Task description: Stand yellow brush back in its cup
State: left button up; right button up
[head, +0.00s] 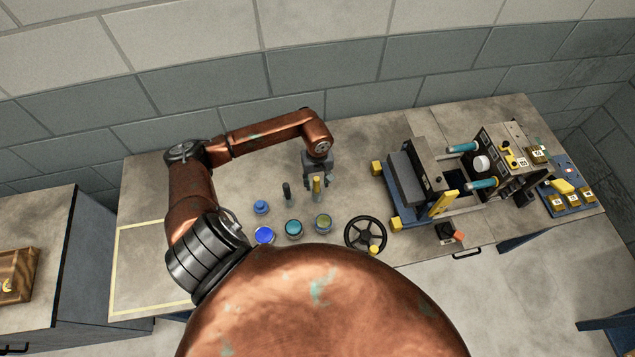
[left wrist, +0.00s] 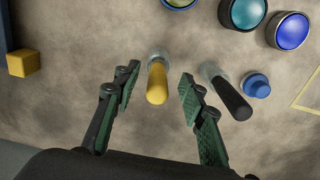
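The yellow brush (head: 317,187) stands roughly upright under my left gripper (head: 317,180). In the left wrist view its yellow handle (left wrist: 157,85) points toward the camera, between the fingers. A pale, greyish, see-through part shows around its far end; I cannot tell whether this is its cup. My left gripper (left wrist: 157,98) is open, with a gap between each green finger pad and the handle. A black-handled brush (head: 287,192) stands just left of it in the head view, and outside the fingers in the left wrist view (left wrist: 231,97). My right gripper is not in view.
A handwheel (head: 365,234) and a machine (head: 407,178) are to the right. The wall is behind. The left bench is mostly clear.

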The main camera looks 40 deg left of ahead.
pick_arm(q)
notch_tip(320, 180, up, 12)
jog(key=shift+f, duration=0.15)
dwell(1.1)
